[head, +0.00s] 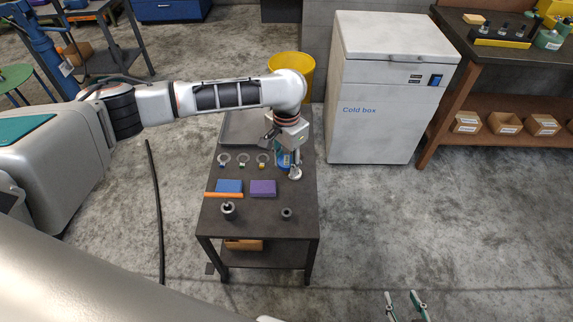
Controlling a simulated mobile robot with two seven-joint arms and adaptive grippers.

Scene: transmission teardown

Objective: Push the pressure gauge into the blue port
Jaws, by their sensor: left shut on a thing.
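My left gripper (284,154) reaches over the far right part of the dark table (244,222), pointing down. It is shut on a small pale round thing (295,173), which looks like the pressure gauge. A blue piece (283,161), perhaps the blue port, shows right beside the fingers and is partly hidden by them. I cannot tell whether the gauge touches it or sits in it. My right gripper (405,306) is at the bottom edge, right of the table, with its two fingers apart and empty over the floor.
On the table lie several ring-shaped parts with coloured tags (243,160), a blue block (229,186), a purple block (263,188), an orange bar (223,195) and two dark round parts (228,210).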

